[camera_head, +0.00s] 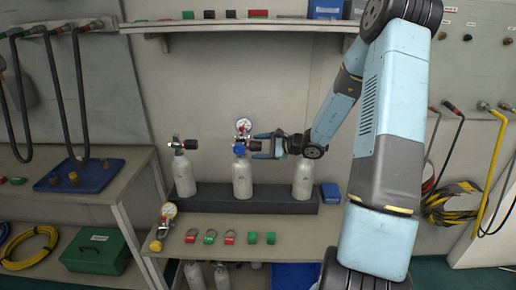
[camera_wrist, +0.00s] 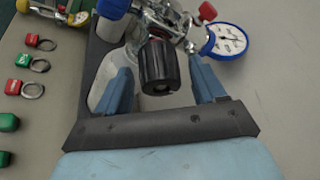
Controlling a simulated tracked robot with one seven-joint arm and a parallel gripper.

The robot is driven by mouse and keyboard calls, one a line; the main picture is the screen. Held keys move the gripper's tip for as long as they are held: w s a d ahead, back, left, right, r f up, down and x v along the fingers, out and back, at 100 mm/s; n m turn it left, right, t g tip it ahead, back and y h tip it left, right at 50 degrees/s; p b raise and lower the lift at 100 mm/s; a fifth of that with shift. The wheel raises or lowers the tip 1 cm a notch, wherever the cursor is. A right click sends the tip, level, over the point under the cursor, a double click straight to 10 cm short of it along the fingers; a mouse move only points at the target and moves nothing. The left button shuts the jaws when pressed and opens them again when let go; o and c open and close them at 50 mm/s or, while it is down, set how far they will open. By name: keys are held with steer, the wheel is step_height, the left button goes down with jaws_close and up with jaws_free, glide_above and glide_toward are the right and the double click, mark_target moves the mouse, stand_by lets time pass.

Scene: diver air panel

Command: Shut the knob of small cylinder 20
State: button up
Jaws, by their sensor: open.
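Three small white cylinders stand in a row: a left one (camera_head: 184,175), a middle one (camera_head: 242,178) and a right one (camera_head: 303,180). I cannot read which is number 20. The middle one carries a metal valve, a blue part and a round gauge (camera_head: 243,125). My gripper (camera_head: 262,147) is at the right side of this valve. In the wrist view, a black knob (camera_wrist: 160,66) lies between the open fingers of my gripper (camera_wrist: 162,78), with a gap to each finger. The gauge (camera_wrist: 230,40) shows beyond the right finger.
The cylinders stand in a dark rack (camera_head: 212,196) on a bench. Red and green tags (camera_head: 210,237) lie in front, with a gauge fitting (camera_head: 167,212) at the left. A blue box (camera_head: 331,191) is right of the rack. A shelf (camera_head: 220,27) is above.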

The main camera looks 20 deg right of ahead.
steer(key=v, duration=1.3)
steer(key=shift+s+d+r, duration=0.15)
steer(key=shift+d, duration=0.2)
